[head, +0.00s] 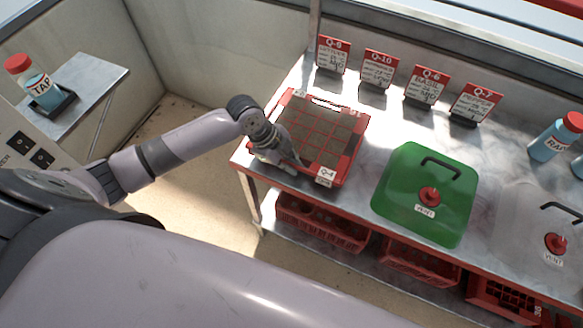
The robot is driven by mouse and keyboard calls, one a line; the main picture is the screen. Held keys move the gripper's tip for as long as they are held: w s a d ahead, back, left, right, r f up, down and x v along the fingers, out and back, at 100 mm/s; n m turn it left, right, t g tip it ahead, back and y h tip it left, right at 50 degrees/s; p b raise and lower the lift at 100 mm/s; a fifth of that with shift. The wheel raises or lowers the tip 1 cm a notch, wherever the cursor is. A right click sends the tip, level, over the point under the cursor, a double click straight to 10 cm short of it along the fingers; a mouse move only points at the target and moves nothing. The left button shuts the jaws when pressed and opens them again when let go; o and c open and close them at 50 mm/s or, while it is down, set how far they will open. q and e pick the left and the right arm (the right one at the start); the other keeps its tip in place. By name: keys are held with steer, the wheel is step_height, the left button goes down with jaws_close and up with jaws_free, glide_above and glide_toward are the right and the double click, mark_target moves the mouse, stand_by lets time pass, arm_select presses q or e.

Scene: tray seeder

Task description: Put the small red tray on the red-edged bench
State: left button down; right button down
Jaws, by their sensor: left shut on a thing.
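The small red tray (349,157), with dark soil cells and a Q-4 label, is at the left end of the red-edged bench (375,187). It looks level, over the metal top; I cannot tell whether it rests fully on it. My left gripper (291,160) is shut on the tray's near left edge, and the fingertips are partly hidden by the wrist. My right gripper is not in view.
A green lid (413,208) with a black handle and red vent knob lies right of the tray. Cards such as Q-9 (333,55) stand along the back. Red crates (318,222) sit below. A side shelf (92,88) holds a TAP bottle (43,91).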

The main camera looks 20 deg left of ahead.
arm_select(q)
steer(key=shift+f, duration=1.1)
steer(key=c, duration=1.8)
jaws_free()
steer(key=shift+o, duration=0.2)
steer(key=shift+a+r, duration=0.25)
steer(key=shift+r, duration=0.2)
steer(key=v, duration=1.1)
steer(key=shift+b, duration=0.45)
steer(key=shift+s+d+f, duration=0.1)
steer(key=shift+s, duration=0.05)
